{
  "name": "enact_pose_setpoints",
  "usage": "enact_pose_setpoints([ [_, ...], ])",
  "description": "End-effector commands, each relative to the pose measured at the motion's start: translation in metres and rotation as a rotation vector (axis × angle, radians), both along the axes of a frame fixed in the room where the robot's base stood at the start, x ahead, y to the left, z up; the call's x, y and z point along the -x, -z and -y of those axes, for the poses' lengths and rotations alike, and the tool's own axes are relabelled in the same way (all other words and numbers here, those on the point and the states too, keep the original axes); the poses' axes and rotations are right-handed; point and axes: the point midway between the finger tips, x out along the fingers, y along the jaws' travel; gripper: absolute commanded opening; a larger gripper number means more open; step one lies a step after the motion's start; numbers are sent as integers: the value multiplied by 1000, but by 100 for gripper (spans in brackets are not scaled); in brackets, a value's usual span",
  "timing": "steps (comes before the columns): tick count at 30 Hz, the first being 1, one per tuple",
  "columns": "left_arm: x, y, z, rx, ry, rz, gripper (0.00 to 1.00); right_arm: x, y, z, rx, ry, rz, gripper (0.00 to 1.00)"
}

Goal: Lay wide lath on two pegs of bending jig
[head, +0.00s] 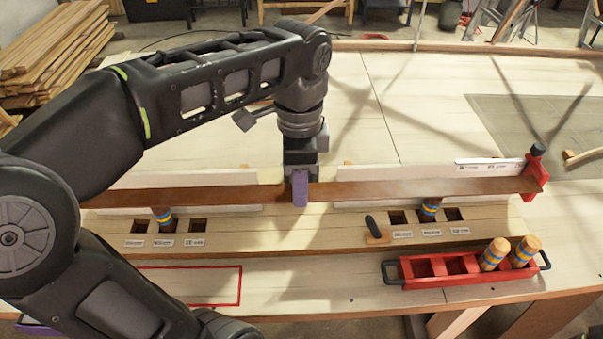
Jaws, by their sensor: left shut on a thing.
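The wide lath (400,192) is a long brown strip running left to right above the front of the bending jig (290,235). Two pegs with blue and yellow bands stand in jig slots, the left peg (164,220) and the right peg (430,211). The lath passes across both peg tops; I cannot tell whether it touches them. My left gripper (300,188), with purple fingertips, is shut on the lath near its middle from above. The lath's left end is near my arm, and its right end is at a red clamp (535,178). My right gripper is not in view.
A red tray (425,282) holds two spare pegs (494,254) at the front right. A small dark-handled tool (376,229) lies on the jig. A red outlined rectangle (238,290) marks the front left bench. A grey mat (550,130) lies at the back right.

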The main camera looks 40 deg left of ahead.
Motion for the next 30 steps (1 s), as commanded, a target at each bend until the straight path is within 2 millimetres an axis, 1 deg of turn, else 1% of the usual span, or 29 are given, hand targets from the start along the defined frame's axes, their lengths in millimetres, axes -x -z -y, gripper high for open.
enact_pose_setpoints([
  [5, -3, 0, -2, 0, -1, 0, 0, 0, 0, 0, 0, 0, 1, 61],
  [11, -14, 0, -10, 1, -2, -1, 0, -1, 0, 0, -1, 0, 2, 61],
  [15, -26, 1, -20, 1, -3, -1, 0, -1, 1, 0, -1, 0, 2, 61],
  [22, -50, -1, -38, 0, -3, -2, 0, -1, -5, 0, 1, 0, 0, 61],
  [28, -70, -3, -53, 1, -3, -1, 0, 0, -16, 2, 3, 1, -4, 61],
  [29, -74, -2, -56, 0, -3, -2, 0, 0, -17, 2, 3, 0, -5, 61],
  [30, -72, 6, -55, 0, -3, -4, 0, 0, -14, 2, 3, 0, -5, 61],
])
